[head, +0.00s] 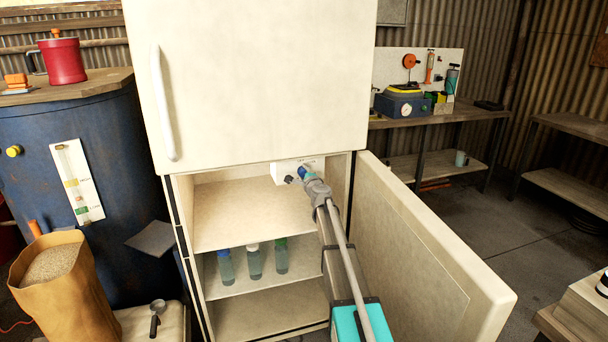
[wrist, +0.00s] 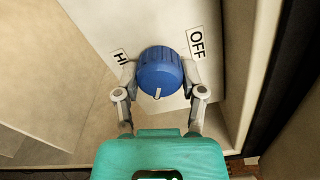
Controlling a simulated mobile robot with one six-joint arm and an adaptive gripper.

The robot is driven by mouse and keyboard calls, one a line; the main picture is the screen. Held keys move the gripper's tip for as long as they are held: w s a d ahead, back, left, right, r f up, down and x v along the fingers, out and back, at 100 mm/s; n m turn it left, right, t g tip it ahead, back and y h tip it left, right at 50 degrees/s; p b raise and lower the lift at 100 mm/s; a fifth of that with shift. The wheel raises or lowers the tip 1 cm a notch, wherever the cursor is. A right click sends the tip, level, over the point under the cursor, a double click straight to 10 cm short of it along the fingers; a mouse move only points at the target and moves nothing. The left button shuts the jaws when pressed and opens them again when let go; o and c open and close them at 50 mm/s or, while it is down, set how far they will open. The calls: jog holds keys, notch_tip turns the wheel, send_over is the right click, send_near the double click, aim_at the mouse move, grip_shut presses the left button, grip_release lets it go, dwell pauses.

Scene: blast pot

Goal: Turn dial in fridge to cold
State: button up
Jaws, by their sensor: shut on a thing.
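The blue dial (wrist: 160,72) sits on a white panel (wrist: 115,25) inside the fridge, with a pale pointer mark at its lower edge in the wrist view. Labels reading "HI" (wrist: 121,57) and "OFF" (wrist: 197,42) are on the panel; any "cold" label is not visible. My gripper (wrist: 160,75) is shut on the dial, one finger on each side. In the head view my gripper (head: 308,179) reaches up to the panel at the top of the open lower compartment of the fridge (head: 250,80), and the dial (head: 303,172) is partly hidden.
The lower fridge door (head: 420,250) stands open to the right of my arm. Several bottles (head: 254,262) stand on a fridge shelf below. A blue drum (head: 120,190) and a sack of grain (head: 65,290) are at the left. A workbench (head: 440,119) stands behind at the right.

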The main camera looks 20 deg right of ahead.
jog(key=o, duration=1.1)
jog(key=shift+o, duration=0.2)
jog(key=s, duration=1.2)
jog(key=shift+a, duration=0.2)
jog(key=shift+a, duration=0.1)
